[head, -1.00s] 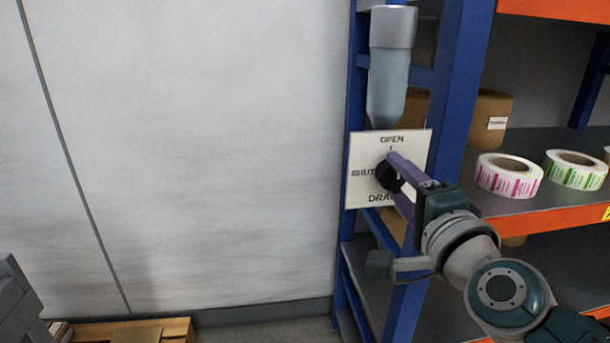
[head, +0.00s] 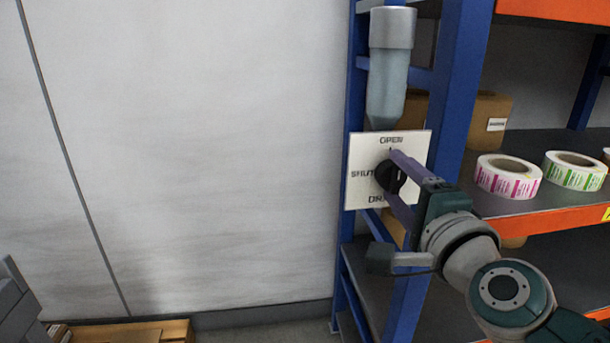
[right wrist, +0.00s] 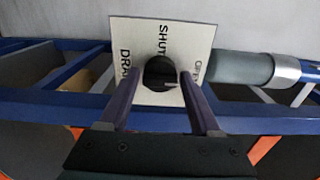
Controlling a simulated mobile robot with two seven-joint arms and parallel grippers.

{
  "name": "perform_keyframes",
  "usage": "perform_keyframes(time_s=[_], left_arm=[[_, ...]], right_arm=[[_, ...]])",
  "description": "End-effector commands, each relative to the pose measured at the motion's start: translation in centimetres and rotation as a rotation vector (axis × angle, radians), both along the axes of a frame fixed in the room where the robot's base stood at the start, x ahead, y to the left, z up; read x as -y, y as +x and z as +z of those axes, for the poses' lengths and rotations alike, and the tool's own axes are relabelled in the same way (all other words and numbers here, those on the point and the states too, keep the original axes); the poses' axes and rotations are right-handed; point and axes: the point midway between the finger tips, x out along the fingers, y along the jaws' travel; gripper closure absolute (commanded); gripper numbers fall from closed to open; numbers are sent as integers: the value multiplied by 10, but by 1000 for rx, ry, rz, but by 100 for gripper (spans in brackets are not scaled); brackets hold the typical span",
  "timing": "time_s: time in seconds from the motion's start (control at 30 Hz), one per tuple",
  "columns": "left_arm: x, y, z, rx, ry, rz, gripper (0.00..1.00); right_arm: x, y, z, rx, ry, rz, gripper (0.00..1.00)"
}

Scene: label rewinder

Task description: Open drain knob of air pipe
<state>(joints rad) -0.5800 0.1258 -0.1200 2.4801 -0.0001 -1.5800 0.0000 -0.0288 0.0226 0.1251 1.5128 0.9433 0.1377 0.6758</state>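The drain knob (head: 391,177) is round and black, on a white square plate (head: 361,142) marked OPEN at the top, SHUT at the left and a partly covered word, starting with DR, at the bottom. My right gripper (head: 392,175) has its two purple fingers apart, one above and one below the knob. In the right wrist view the knob (right wrist: 159,72) sits between the fingertips, with narrow gaps seeming to show on both sides. Which mark the knob points to is unclear. The grey air pipe (head: 388,85) hangs just above the plate. My left gripper is out of view.
A blue shelf post (head: 455,75) stands right behind the plate. Label rolls, one pink (head: 508,176) and one green (head: 574,170), sit on the shelf to the right, with cardboard boxes behind.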

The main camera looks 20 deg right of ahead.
Motion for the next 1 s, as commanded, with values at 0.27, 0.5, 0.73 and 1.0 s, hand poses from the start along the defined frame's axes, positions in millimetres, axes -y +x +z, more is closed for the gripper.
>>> perform_keyframes(time_s=[0.27, 0.5, 0.73, 1.0], left_arm=[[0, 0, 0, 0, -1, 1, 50], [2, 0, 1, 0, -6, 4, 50], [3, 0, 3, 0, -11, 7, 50], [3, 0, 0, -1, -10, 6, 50]], right_arm=[[0, 0, 0, 0, -2, 0, 19], [-2, -9, -1, -2, -1, 0, 19], [-12, -49, -1, -4, -1, 1, 19], [-21, -89, -2, -2, -1, 0, 19]])
